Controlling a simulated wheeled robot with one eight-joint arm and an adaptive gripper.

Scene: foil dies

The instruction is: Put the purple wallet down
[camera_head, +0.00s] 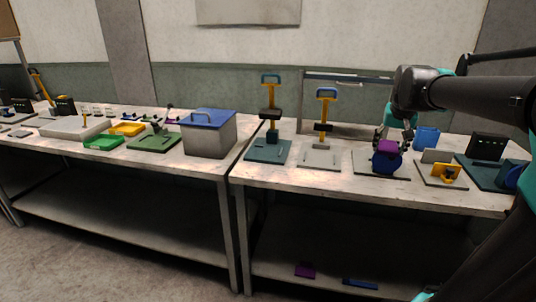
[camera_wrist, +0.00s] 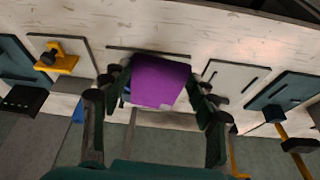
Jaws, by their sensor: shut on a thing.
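The purple wallet (camera_head: 388,146) is held between the fingers of my gripper (camera_head: 391,142), above the right workbench. In the wrist view the wallet (camera_wrist: 158,81) fills the space between the two fingers of my gripper (camera_wrist: 160,88), and it looks slightly tilted. My gripper is shut on it. In the head view a dark blue round thing (camera_head: 386,163) shows just below the wallet, over a flat dark-edged plate (camera_head: 364,168). I cannot tell how far the wallet is from what lies under it.
Right workbench (camera_head: 280,180): two presses with yellow columns (camera_head: 270,118) (camera_head: 325,108) stand left of my gripper; a yellow fixture (camera_head: 447,173) and a black box (camera_head: 487,147) stand right. Another purple piece (camera_head: 305,270) and a blue piece (camera_head: 360,284) lie on the lower shelf.

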